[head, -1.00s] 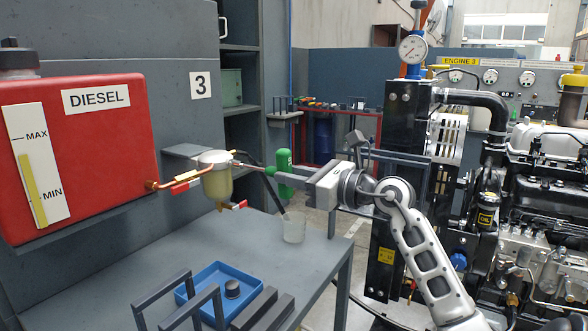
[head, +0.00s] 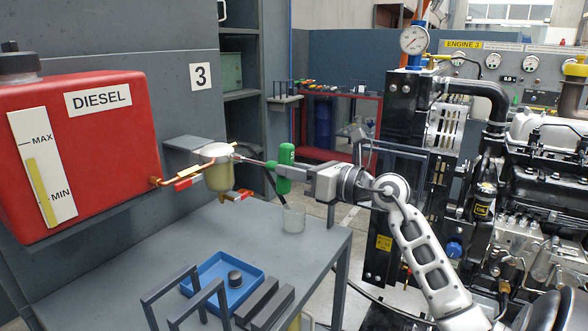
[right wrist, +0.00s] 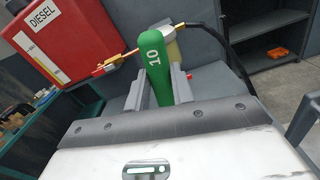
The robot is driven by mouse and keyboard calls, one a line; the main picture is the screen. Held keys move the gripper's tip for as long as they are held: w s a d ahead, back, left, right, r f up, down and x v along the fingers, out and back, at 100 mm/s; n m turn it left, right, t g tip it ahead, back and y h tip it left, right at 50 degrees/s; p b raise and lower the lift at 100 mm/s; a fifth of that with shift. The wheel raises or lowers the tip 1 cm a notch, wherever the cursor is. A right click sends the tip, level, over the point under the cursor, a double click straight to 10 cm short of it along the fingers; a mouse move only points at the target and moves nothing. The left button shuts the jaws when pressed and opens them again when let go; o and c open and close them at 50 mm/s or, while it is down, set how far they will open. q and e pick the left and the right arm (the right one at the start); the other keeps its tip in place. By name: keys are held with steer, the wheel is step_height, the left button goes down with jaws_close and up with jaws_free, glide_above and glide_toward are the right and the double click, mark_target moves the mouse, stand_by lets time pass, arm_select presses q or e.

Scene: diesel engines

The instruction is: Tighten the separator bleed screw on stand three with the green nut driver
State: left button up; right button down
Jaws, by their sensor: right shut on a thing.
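My right gripper (head: 296,169) is shut on the green nut driver (head: 286,158), whose handle stands roughly upright between the fingers. In the right wrist view the green handle (right wrist: 157,62), marked 10, sits between the two grey fingers (right wrist: 158,88). The separator (head: 217,172), with a pale top and a yellowish bowl, is just left of the driver in the head view; it shows behind the handle in the wrist view (right wrist: 171,50). The bleed screw and the driver's tip cannot be made out clearly. My left gripper is not in view.
A red diesel tank (head: 95,150) stands left, by the number 3 sign (head: 200,76). A clear beaker (head: 294,218) and a blue tray (head: 248,296) with a dark round part are on the grey bench (head: 130,255). The engine (head: 515,200) is at right.

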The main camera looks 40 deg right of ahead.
steer(key=shift+s, duration=0.15)
steer(key=shift+v, duration=0.8)
